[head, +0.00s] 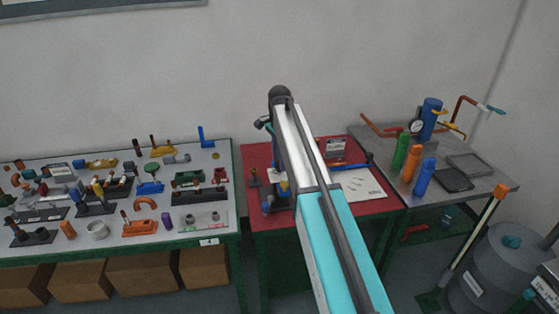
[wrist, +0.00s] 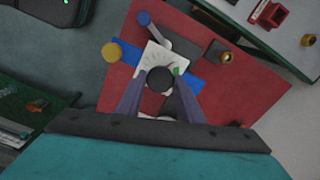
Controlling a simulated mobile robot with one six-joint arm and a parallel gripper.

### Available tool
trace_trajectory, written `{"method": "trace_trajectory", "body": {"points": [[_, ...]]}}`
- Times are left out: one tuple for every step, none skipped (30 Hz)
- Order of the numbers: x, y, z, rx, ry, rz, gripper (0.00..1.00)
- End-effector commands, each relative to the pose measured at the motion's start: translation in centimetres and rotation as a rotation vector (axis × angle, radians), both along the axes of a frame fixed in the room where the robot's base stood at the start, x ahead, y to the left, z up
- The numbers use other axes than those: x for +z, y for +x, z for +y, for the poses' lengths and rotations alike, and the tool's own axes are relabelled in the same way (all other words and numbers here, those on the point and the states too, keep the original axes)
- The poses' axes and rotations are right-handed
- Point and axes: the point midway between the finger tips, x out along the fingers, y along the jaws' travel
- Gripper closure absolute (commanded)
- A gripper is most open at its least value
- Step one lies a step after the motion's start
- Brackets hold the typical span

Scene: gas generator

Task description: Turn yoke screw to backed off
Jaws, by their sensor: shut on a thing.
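In the wrist view my gripper (wrist: 160,82) has its two dark fingers on either side of a round black knob (wrist: 160,77), which I take to be the yoke screw's head. The fingers are shut on it. Below the knob is a white plate with dark marks (wrist: 152,58), on a blue body (wrist: 130,52). In the head view the blue stand (head: 268,198) is on the red table, mostly hidden behind my arm. My fingers and the knob are hidden there too. I cannot tell the screw's turn angle.
The red table (head: 300,222) also holds a white sheet (head: 363,184) and a small sign (head: 336,146). To the left, a grey bench (head: 105,233) is crowded with parts. To the right, a grey table (head: 472,196) holds green, orange and blue cylinders. A drum (head: 492,268) stands at front right.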

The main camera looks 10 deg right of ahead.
Motion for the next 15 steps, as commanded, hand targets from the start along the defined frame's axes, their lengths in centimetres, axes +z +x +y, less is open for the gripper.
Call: {"method": "trace_trajectory", "body": {"points": [[-0.01, -0.03, 0.01, 0.019, -0.001, 0.002, 0.89], [-0.01, -0.04, 0.02, 0.032, -0.001, 0.002, 0.89], [-0.01, -0.03, 0.02, 0.053, -0.001, 0.002, 0.89], [-0.02, -0.03, 0.03, 0.069, 0.0, 0.002, 0.89], [-0.02, -0.02, 0.03, 0.088, 0.0, 0.002, 0.89], [-0.02, -0.03, 0.04, 0.114, 0.0, 0.002, 0.89], [-0.02, -0.03, 0.04, 0.134, 0.0, 0.002, 0.89], [-0.02, -0.03, 0.04, 0.156, 0.0, 0.002, 0.89], [-0.03, -0.03, 0.05, 0.187, 0.0, 0.002, 0.89], [-0.03, -0.03, 0.05, 0.211, 0.0, 0.002, 0.89], [-0.03, -0.03, 0.06, 0.236, 0.0, 0.002, 0.89], [-0.03, -0.02, 0.07, 0.27, 0.0, 0.002, 0.89], [-0.03, -0.03, 0.07, 0.296, 0.0, 0.002, 0.89], [-0.03, -0.02, 0.08, 0.323, 0.0, 0.002, 0.89], [-0.03, -0.03, 0.09, 0.359, 0.0, 0.002, 0.89]]}}
